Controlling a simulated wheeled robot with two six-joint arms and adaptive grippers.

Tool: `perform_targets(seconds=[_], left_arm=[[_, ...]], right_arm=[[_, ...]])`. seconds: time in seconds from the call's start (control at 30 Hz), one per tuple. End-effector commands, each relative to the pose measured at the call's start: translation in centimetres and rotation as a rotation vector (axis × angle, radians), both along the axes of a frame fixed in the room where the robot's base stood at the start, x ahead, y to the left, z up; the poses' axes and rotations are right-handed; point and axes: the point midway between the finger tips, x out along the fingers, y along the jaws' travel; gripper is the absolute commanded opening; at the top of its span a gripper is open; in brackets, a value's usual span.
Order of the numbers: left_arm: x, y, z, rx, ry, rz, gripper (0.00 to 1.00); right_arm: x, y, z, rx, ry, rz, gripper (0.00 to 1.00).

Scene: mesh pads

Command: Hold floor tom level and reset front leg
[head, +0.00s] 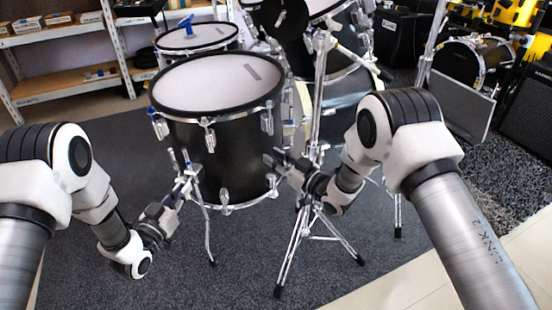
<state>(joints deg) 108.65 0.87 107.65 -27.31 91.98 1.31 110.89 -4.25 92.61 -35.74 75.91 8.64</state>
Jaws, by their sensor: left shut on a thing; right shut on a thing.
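The floor tom (228,144) stands in the middle of the head view, a black shell with a white top head and chrome lugs. It looks close to level, its top tilted slightly. Its front leg (203,222) runs down from the shell's left side to the carpet. My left gripper (183,178) is shut on the upper part of this leg, beside the shell. My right gripper (279,164) is shut at the right side of the shell, apparently on a lug or the rim hardware there. The exact contact of both grippers is small and partly hidden.
A chrome stand (318,200) with spread legs is close behind my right gripper. A second drum (196,38) stands behind the tom. Shelves (60,40) line the back left, amplifiers (528,96) the right. Dark carpet (110,262) is clear at the front.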

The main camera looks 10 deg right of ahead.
Motion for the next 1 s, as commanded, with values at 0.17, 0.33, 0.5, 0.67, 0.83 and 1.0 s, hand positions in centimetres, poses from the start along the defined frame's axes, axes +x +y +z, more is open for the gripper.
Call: perform_targets(seconds=[0.17, 0.33, 0.5, 0.67, 0.83, 1.0], left_arm=[[0.02, -0.02, 0.06, -0.189, 0.093, -0.012, 0.00], [0.02, -0.03, 0.07, -0.532, 0.264, -0.032, 0.00], [0.02, -0.04, 0.08, -0.874, 0.434, -0.052, 0.00], [0.01, -0.05, 0.10, -1.194, 0.594, -0.072, 0.00], [0.01, -0.05, 0.09, -1.214, 0.604, -0.073, 0.37], [0.00, -0.03, 0.07, -1.213, 0.604, -0.072, 0.37]], right_arm=[[0.01, 0.01, 0.04, -0.001, -0.001, 0.000, 0.00], [0.01, 0.01, 0.05, 0.000, -0.001, 0.000, 0.00], [0.02, 0.02, 0.05, 0.000, -0.001, 0.000, 0.00], [0.02, 0.02, 0.06, 0.000, -0.001, 0.000, 0.00], [0.05, 0.00, 0.10, 0.000, -0.001, -0.001, 0.00], [0.11, -0.06, 0.17, 0.001, -0.002, -0.003, 0.00]])
